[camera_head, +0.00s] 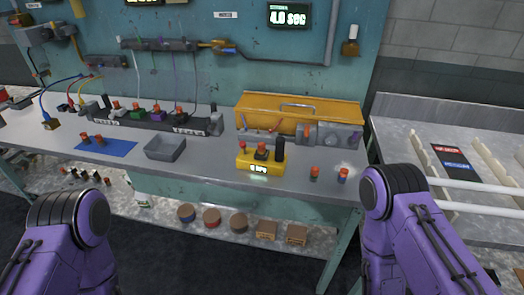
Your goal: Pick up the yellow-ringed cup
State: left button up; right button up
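Three round, brown-topped cups stand in a row on the lower shelf under the bench. The left cup (185,212) seems to have a bluish band and the middle cup (210,217) a reddish one. The right cup (238,220) may be the yellow-ringed one, but its band is too small to tell for sure. My purple arms come in at the lower left and lower right. Both of my grippers are out of the picture, and neither arm is touching the cups.
Two brown boxes (296,235) stand right of the cups. Above, the bench top (215,178) carries a grey tray (165,148), a blue mat (106,147), a yellow block (262,163) and orange-topped pieces (314,173). A bench leg (338,245) stands right of the boxes.

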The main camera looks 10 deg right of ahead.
aim_at(261, 149)
jog(key=u, duration=1.4)
jog(key=i, duration=0.8)
jog(key=z, duration=2.2)
